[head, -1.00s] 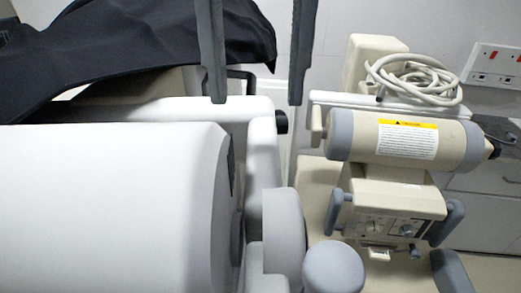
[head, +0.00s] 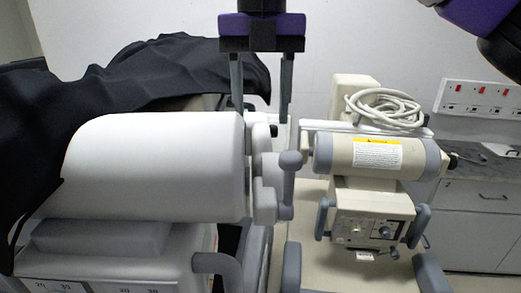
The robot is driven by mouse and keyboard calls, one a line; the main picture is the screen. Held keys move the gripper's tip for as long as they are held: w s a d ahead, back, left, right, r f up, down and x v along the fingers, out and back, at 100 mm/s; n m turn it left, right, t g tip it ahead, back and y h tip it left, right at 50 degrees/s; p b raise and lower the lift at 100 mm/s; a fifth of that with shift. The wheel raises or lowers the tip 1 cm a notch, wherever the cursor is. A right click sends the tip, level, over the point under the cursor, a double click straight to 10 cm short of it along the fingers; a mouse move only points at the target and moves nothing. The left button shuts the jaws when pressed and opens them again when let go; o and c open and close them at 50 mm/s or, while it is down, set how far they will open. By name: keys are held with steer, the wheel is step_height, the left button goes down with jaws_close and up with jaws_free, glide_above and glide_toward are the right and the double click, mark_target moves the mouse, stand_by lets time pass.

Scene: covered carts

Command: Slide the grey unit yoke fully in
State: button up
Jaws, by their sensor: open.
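The grey unit's large pale cylinder (head: 150,165) lies across the left. The pale bracket at its right end, which looks like the yoke (head: 264,185), carries a grey knob and arm (head: 288,178). A dark knob sits at the bracket's upper part. My gripper (head: 262,116) hangs from the top centre, open, its two long dark fingers pointing down by the bracket's upper end. The fingers are apart and nothing shows held between them. Whether they touch the bracket, I cannot tell; the bracket's far side is hidden.
A black cover (head: 160,72) drapes over the left unit's back. A beige unit (head: 372,205) with a coiled cable (head: 385,108) stands on the right, a narrow gap away. A grey cabinet (head: 485,205) and wall sockets stand behind it.

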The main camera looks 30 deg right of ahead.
mark_target(261, 133)
steer(key=shift+f+p, duration=0.7)
steer(key=shift+f, duration=2.9)
jaws_close()
